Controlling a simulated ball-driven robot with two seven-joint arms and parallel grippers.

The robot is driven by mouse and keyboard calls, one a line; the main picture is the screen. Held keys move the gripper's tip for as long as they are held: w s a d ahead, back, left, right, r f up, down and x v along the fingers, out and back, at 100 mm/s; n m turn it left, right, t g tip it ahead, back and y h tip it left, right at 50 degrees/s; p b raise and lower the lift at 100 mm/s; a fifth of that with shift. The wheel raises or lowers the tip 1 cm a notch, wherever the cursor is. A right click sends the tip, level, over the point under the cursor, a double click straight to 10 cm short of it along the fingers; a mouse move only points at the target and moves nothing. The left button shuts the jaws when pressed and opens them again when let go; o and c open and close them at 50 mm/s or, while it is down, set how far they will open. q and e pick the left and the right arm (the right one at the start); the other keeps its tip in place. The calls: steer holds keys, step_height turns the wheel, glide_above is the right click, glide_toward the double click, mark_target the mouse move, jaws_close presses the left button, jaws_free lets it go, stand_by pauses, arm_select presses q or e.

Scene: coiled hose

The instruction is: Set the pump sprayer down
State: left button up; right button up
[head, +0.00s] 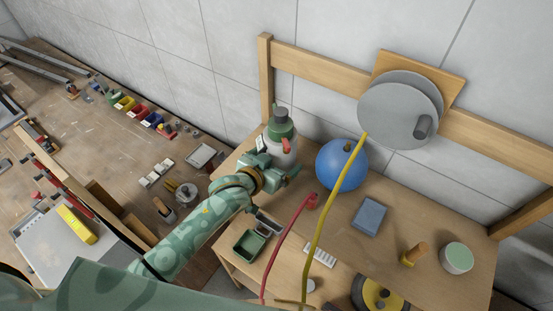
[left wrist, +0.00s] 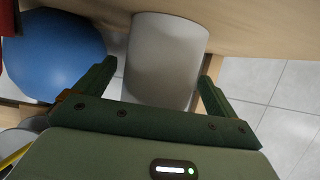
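The pump sprayer (head: 287,152) has a white body, a green top and a reddish part at its front. It stands upright at the back left of the wooden bench (head: 400,215). In the left wrist view its white body (left wrist: 166,60) lies between my fingers, its base meeting the wooden surface. My left gripper (head: 277,168) is at the sprayer's near side. Its fingers also show in the left wrist view (left wrist: 163,72), spread on both sides, with a visible gap at the left finger. The gripper hides the sprayer's lower part in the head view. My right gripper is not in view.
A blue ball (head: 341,166) sits just right of the sprayer. A yellow hose (head: 326,215) hangs from the grey reel (head: 401,112), near a red hose (head: 289,232). A green tray (head: 250,245) and a blue-grey block (head: 369,216) lie on the bench. The bench's left edge is close.

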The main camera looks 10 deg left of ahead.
arm_select(q)
steer(key=shift+r, duration=0.1)
steer(key=shift+s+r, duration=0.15)
steer(key=v, duration=1.1)
steer(key=shift+s+a, duration=0.2)
steer(key=shift+s, duration=0.05)
